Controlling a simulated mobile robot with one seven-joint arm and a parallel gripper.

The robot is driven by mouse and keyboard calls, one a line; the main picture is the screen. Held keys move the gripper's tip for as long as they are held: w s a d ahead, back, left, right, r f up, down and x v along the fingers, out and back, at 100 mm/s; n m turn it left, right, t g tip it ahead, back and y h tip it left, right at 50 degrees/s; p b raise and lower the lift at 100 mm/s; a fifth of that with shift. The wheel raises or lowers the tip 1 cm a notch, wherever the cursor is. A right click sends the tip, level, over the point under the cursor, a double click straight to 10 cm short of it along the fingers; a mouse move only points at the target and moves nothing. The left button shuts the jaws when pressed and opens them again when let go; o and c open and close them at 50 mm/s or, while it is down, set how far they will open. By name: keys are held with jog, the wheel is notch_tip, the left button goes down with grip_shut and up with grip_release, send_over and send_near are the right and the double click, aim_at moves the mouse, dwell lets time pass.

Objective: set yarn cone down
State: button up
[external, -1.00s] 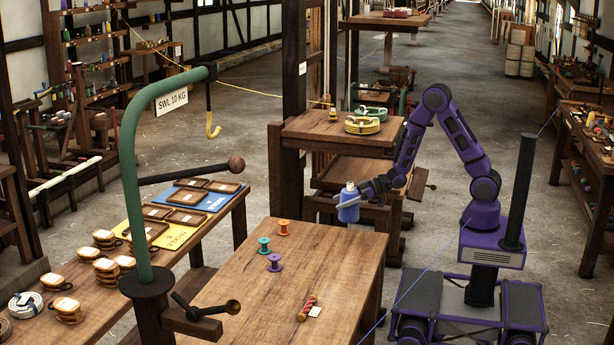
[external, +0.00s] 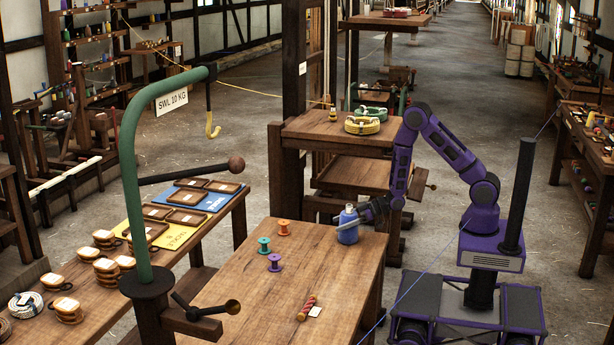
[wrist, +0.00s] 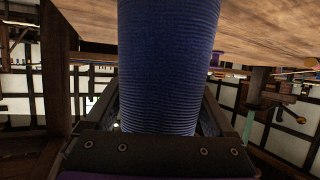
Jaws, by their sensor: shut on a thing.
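The blue yarn cone (external: 348,233) is upright with a pale top, at the far right corner of the wooden table (external: 300,265). It appears to be at or just above the table top; I cannot tell whether its base touches. My gripper (external: 352,222) comes in from the right and is shut on the cone. In the wrist view the ribbed dark blue cone (wrist: 168,65) fills the middle, between my fingers (wrist: 160,120). The cone's lower end is not clear in that view.
Orange (external: 283,227), teal (external: 264,245) and purple (external: 275,262) spools stand left of the cone on the table. A red twisted rope piece (external: 306,308) with a tag lies near the front. The table between is clear. A green crane post (external: 130,180) stands at left.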

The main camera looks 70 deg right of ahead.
jog(key=shift+f, duration=0.2)
jog(key=o, duration=1.3)
jog(key=shift+r, duration=0.1)
jog(key=shift+c, duration=0.2)
jog(key=shift+r, duration=0.25)
jog(key=p+v, duration=0.5)
jog(key=v, duration=0.7)
jog(key=shift+p, duration=0.3)
jog(key=shift+d, duration=0.1)
